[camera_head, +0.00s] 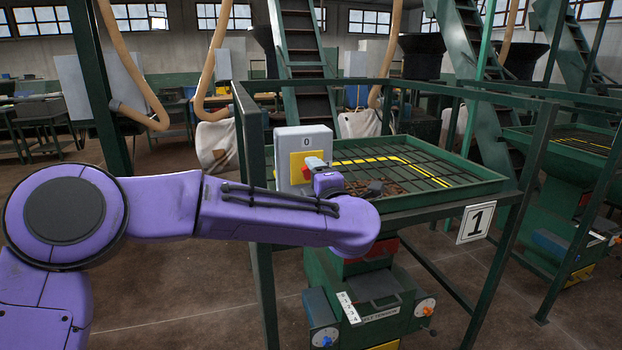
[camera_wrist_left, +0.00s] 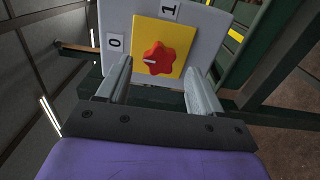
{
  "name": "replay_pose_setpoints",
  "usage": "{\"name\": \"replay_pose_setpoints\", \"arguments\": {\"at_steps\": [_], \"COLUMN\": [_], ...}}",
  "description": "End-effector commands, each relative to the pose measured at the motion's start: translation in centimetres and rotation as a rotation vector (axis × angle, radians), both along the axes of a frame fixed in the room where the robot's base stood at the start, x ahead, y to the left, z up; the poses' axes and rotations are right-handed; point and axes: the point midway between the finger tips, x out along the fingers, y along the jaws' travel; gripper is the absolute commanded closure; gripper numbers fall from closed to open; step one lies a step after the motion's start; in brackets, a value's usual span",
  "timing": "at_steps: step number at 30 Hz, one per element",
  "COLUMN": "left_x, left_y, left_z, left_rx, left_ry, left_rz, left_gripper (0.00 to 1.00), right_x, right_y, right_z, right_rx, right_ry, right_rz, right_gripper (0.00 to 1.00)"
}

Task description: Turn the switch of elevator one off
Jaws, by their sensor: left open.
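The switch is a grey box (camera_head: 284,172) with a yellow plate and a red knob (camera_head: 314,162), on the green frame of the unit marked 1. In the left wrist view the red star-shaped knob (camera_wrist_left: 159,58) sits on the yellow plate (camera_wrist_left: 178,35). A "0" label is left of it and a "1" label above. The knob's white mark points left, roughly towards the "0" side. My left gripper (camera_wrist_left: 158,75) is open, its fingers on either side of the knob with gaps visible. In the head view my left gripper (camera_head: 318,171) partly hides the knob. My right gripper is not in view.
A green grated tray (camera_head: 440,205) with yellow stripes lies right of the switch. A "1" sign (camera_head: 476,222) hangs on its front. Green posts and rails stand close around my left arm. A similar machine (camera_head: 560,240) is at the right.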

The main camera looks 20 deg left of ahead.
Motion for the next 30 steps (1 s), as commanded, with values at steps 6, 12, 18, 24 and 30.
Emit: {"name": "replay_pose_setpoints", "arguments": {"at_steps": [6,12,18,24,30], "left_x": [-4.3,-6.2,-6.3,-5.6,-5.6], "left_y": [-3.0,-4.2,-4.3,-6.0,-5.0], "left_z": [-0.3,-0.1,-0.1,-0.6,-17.0], "left_rx": [0.003,0.001,-0.001,0.069,0.408], "left_ry": [-0.001,0.000,0.001,0.000,0.302], "left_rz": [-0.003,-0.001,0.000,-0.118,-0.380], "left_gripper": [0.34,0.34,0.34,0.34,0.34], "right_x": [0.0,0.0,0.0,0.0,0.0], "right_y": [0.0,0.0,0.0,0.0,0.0], "right_z": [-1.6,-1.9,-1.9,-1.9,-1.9], "right_rx": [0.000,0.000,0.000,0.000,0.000], "right_ry": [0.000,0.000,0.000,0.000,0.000], "right_rz": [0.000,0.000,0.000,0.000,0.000], "right_gripper": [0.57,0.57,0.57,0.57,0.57]}}
